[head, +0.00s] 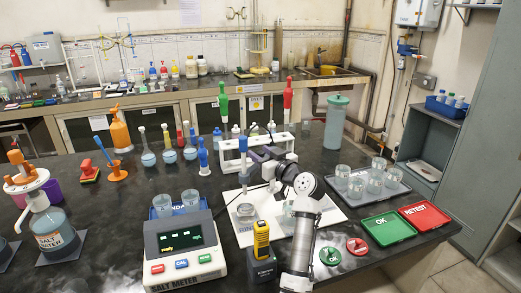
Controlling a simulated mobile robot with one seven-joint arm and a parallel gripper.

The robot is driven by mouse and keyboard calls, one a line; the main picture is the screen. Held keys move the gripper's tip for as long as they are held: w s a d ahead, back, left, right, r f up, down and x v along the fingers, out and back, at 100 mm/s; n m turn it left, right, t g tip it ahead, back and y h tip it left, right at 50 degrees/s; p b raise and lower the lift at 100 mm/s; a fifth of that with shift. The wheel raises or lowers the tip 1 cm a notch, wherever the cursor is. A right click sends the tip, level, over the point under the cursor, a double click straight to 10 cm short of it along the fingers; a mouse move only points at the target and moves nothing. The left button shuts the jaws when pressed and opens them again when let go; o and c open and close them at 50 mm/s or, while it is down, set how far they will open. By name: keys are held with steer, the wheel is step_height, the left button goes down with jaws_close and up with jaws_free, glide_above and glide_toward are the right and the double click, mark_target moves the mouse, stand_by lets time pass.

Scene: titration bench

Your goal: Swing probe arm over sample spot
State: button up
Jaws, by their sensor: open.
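A white base plate (325,217) lies on the dark bench in the middle. A probe with a blue top (243,145) stands upright over its left part, above a clear beaker (246,211). A pale bar reaches from the probe towards my gripper; my arm hides much of the probe arm. My gripper (262,158) is open, just right of the probe; whether it touches the probe arm cannot be told. Another clear beaker (288,213) shows partly behind my forearm. The sample spot is not clearly visible.
A salt meter (183,250) with two beakers on top stands front left, beside a yellow and black device (262,245). A white rack (255,147) is behind my gripper. A tray of beakers (395,190), a green OK tray (388,228) and a red RETEST tray (424,216) are right.

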steer(key=shift+w+a, duration=0.15)
steer(key=shift+w, duration=0.1)
jaws_close()
steer(key=shift+f+b, duration=0.15)
steer(key=shift+b, duration=0.3)
